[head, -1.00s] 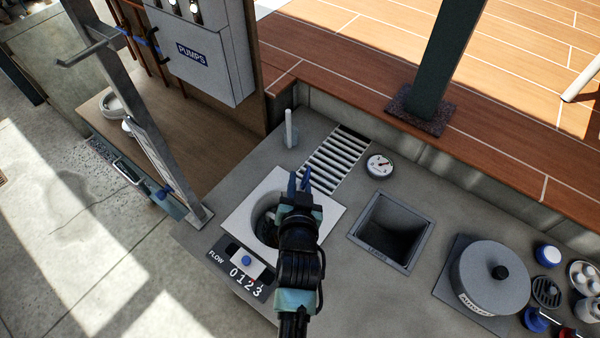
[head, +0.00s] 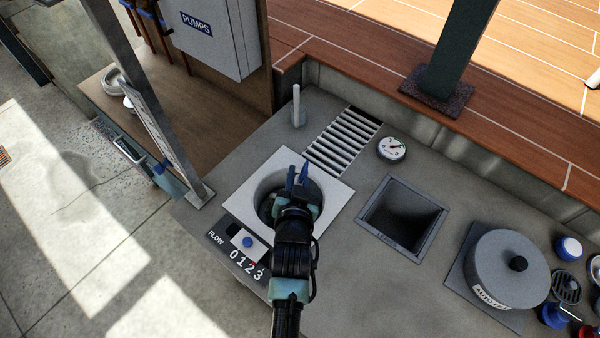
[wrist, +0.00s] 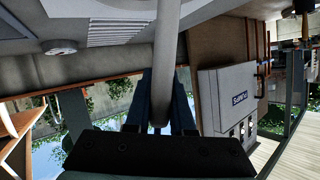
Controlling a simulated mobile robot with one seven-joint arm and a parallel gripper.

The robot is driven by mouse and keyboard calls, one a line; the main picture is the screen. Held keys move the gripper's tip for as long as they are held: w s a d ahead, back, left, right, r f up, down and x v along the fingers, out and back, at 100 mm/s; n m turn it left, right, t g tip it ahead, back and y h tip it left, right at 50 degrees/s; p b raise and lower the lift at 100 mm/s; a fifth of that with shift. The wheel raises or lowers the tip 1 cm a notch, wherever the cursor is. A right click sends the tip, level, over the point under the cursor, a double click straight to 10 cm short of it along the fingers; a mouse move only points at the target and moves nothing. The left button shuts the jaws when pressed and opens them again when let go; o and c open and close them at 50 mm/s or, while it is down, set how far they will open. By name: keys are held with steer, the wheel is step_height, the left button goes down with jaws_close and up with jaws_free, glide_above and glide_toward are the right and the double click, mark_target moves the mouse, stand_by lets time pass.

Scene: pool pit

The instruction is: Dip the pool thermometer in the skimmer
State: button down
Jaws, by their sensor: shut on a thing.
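My gripper (head: 297,176) is over the skimmer, a round dark opening in a white square plate (head: 333,203) set in the grey counter. Its blue fingers point toward the back rim of the opening. In the wrist view, my gripper (wrist: 161,100) is shut on a pale grey rod (wrist: 166,45), which I take to be the pool thermometer. The rod runs between the fingers and out of the top of the picture. In the head view the rod is not clearly visible, so I cannot tell whether its end is inside the opening.
A slatted grate (head: 343,140) and a white upright peg (head: 297,105) stand behind the skimmer. A round dial (head: 391,149), an open square pit (head: 438,232) and a lidded grey pot (head: 505,268) are to the right. A flow slider panel (head: 240,250) is in front; a metal post (head: 150,100) rises at left.

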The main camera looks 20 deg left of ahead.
steer(key=shift+s+a+f+b, duration=0.1)
steer(key=shift+a+f+b, duration=0.2)
steer(key=shift+f+b, duration=0.7)
steer(key=shift+w+a+f+b, duration=0.1)
steer(key=shift+a+f+b, duration=0.15)
steer(key=shift+f+b, duration=0.75)
steer(key=shift+s+a+f+b, duration=0.1)
steer(key=shift+a+f+b, duration=0.35)
steer(key=shift+f, duration=0.85)
steer(key=shift+d+r, duration=0.1)
steer(key=shift+d, duration=0.05)
stand_by(3.6)
